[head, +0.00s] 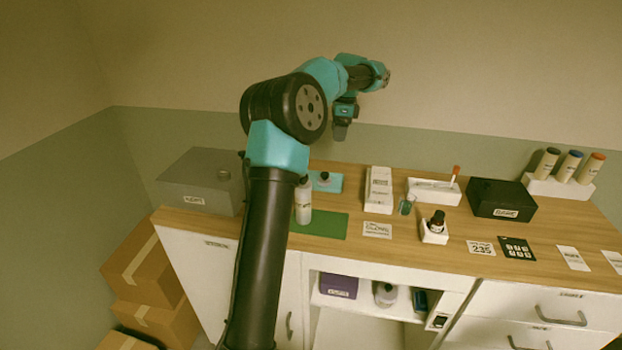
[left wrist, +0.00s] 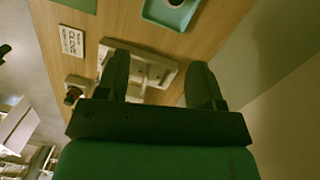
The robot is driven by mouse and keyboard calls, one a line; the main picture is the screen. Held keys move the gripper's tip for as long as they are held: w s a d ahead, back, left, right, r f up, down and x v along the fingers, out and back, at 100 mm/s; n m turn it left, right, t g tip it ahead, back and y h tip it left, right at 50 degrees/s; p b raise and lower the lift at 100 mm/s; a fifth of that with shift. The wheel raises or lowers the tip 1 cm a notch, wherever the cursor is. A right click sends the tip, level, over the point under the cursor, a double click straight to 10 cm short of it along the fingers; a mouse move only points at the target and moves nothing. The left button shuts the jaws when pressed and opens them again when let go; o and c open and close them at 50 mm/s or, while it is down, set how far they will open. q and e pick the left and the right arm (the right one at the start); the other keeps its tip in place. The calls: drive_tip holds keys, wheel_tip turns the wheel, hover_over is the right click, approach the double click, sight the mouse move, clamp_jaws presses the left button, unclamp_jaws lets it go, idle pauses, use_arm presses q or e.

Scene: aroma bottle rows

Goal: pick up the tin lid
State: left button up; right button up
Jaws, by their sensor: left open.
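A grey metal tin (head: 187,199) stands at the left end of the wooden counter. Its flat grey lid (head: 195,170) lies on top and has a small round knob (head: 223,175). My left gripper (head: 341,132) is raised above the counter, well to the right of the tin and apart from it. In the left wrist view my left gripper (left wrist: 158,82) has its two fingers spread with nothing held; a pale tray-like object shows beyond them. I cannot make out the tin or its lid in the left wrist view. My right gripper does not show.
Cardboard boxes (head: 150,270) are stacked left of the cabinet.

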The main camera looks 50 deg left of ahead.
use_arm(q)
drive_tip(key=shift+s+a, duration=0.25)
drive_tip(key=shift+a, duration=0.85)
hover_over(325, 173)
drive_tip(key=f, duration=1.1)
drive_tip(key=shift+w+d+f, duration=0.1)
drive_tip(key=shift+d+f, duration=0.2)
drive_tip(key=shift+d, duration=0.05)
drive_tip(key=shift+f, duration=0.25)
drive_tip(key=shift+a+f, duration=0.2)
drive_tip(key=shift+f, duration=1.1)
drive_tip(key=shift+a+f, duration=0.15)
drive_tip(key=shift+f, duration=1.15)
